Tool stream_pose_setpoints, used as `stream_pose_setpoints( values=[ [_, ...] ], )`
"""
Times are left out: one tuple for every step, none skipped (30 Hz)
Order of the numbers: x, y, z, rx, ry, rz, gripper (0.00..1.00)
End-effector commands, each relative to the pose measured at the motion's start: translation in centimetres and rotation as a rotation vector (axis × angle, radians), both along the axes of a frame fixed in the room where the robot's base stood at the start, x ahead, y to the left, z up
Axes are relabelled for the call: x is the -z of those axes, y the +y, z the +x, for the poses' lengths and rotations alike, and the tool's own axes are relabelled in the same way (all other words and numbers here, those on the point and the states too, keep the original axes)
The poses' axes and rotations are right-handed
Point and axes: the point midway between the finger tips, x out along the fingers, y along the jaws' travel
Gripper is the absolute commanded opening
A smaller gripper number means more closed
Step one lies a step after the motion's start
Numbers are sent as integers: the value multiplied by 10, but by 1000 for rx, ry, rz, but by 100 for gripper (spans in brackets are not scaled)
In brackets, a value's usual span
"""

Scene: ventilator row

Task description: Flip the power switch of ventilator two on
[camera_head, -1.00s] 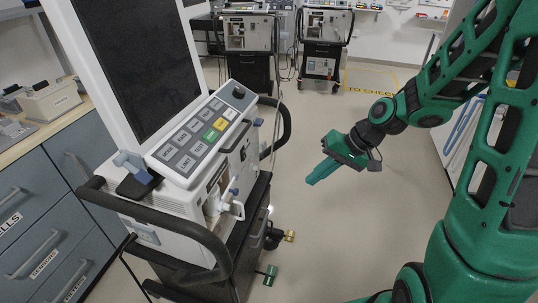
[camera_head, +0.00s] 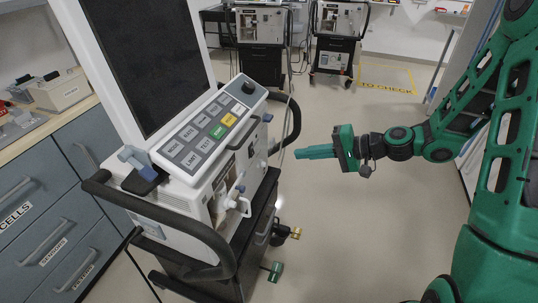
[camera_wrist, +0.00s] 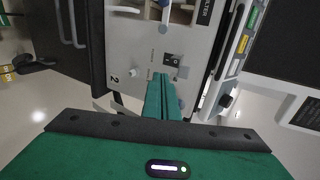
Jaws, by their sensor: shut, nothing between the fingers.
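The near ventilator (camera_head: 168,215) stands at the left of the head view, with its screen and keypad on top. In the wrist view its grey side panel (camera_wrist: 143,50) bears a "2". A small black power switch (camera_wrist: 172,59) sits on that panel, just beyond my fingertips; which way it is set is too small to tell. My gripper (camera_head: 297,153) is shut and empty, pointing left toward the ventilator's side. In the wrist view the green fingers of my gripper (camera_wrist: 163,76) reach toward the panel just below the switch; contact cannot be told.
A black handle rail (camera_head: 205,238) wraps the ventilator's front. White knobs and a valve (camera_head: 240,205) stick out of its side. Two more ventilators (camera_head: 262,25) (camera_head: 340,20) stand at the back. Drawers (camera_head: 50,215) line the left. The floor on the right (camera_head: 350,225) is clear.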

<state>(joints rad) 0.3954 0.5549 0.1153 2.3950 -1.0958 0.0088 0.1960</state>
Motion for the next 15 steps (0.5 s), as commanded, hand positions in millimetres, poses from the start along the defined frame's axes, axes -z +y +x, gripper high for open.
stream_pose_setpoints(
  values=[
    [0,0,0,0,0,-1,0],
    [0,0,0,-1,0,-1,0],
    [0,1,0,-1,0,-1,0],
    [0,1,0,-1,0,-1,0],
    [1,2,0,-2,0,-1,0],
    [2,4,1,-2,0,-1,0],
    [3,6,2,-2,1,-2,0],
    [4,9,2,-3,1,-2,0],
    [6,13,4,-5,1,-2,0],
    [8,17,5,-5,1,-2,0],
    [9,20,6,-5,1,-2,0],
    [12,26,8,-6,1,-1,0],
    [14,31,10,-7,1,-1,0],
    [17,36,12,-6,1,-2,0],
    [20,42,14,-6,1,-2,0]
  ],
)
